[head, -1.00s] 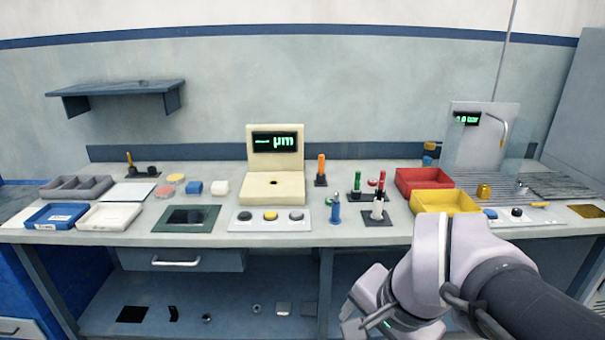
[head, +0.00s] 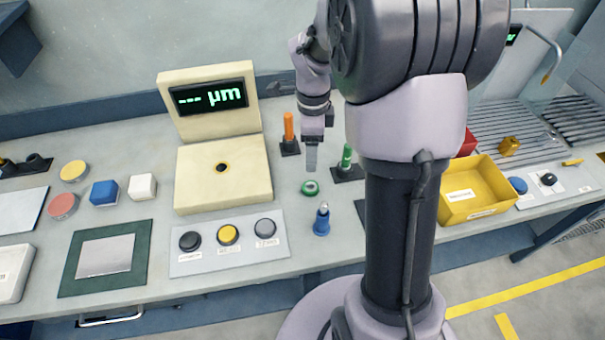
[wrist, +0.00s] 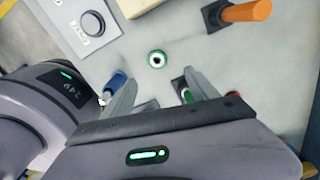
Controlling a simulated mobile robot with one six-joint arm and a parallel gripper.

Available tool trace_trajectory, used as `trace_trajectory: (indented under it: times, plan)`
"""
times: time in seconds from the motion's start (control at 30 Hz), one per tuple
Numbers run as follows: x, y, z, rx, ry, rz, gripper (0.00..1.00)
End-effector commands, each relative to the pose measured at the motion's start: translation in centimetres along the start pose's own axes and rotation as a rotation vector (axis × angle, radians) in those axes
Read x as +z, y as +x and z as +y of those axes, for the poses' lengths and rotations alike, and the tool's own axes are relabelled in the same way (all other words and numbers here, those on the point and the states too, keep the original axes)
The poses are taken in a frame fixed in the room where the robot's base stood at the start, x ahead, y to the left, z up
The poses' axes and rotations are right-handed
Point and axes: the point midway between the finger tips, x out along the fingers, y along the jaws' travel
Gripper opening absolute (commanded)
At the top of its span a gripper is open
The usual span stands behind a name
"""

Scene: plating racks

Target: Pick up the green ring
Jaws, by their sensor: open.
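The green ring (head: 304,188) lies flat on the grey bench, to the right of the cream gauge stand. It also shows in the wrist view (wrist: 150,60), with a pale inner part and dark centre, just beyond the fingertips. My gripper (head: 311,160) points down above and slightly behind the ring in the head view. In the wrist view my gripper (wrist: 161,77) has its two fingers spread apart, with nothing between them. The ring appears apart from both fingers.
A blue post (head: 322,222) stands close in front of the ring. An orange-handled tool (head: 289,128) and a green-handled tool (head: 346,158) stand behind and to the right. The button panel (head: 205,262) and gauge stand (head: 225,182) lie to the left. A yellow bin (head: 478,185) is at the right.

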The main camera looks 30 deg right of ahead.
Motion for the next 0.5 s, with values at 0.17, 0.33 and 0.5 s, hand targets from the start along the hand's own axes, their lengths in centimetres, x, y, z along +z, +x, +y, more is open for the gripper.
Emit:
trace_trajectory:
  times: [0.17,0.33,0.5]
  plan:
    - [0.0,5.9,0.1,0.002,-0.002,0.000,0.68]
    - [0.0,8.0,0.1,0.000,-0.001,-0.001,0.68]
    - [-0.1,10.1,0.5,0.001,-0.002,0.000,0.68]
